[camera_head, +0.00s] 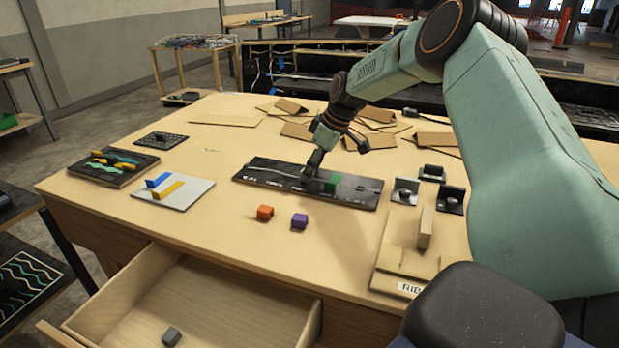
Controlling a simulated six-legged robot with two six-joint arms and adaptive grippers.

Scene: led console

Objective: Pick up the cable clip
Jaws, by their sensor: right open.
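My right gripper (314,176) reaches down from the right over a long black board (268,180) in the middle of the table. It is open, with its fingertips low over the board, just left of a small green block (334,181). I cannot tell whether they touch the board or a dark piece there. A thin pale cable (361,187) runs along the board. Small clip-like blocks lie in front of it: an orange one (265,212) and a purple one (299,221). I cannot tell for certain which piece is the cable clip. My left gripper is not in view.
A white plate (187,195) with blue and yellow pieces and a dark patterned board (100,173) lie left. Cardboard pieces (297,131) lie behind. Black brackets (405,192) and a wooden stand (385,283) are right. An open drawer (215,305) in front holds a grey block (172,337).

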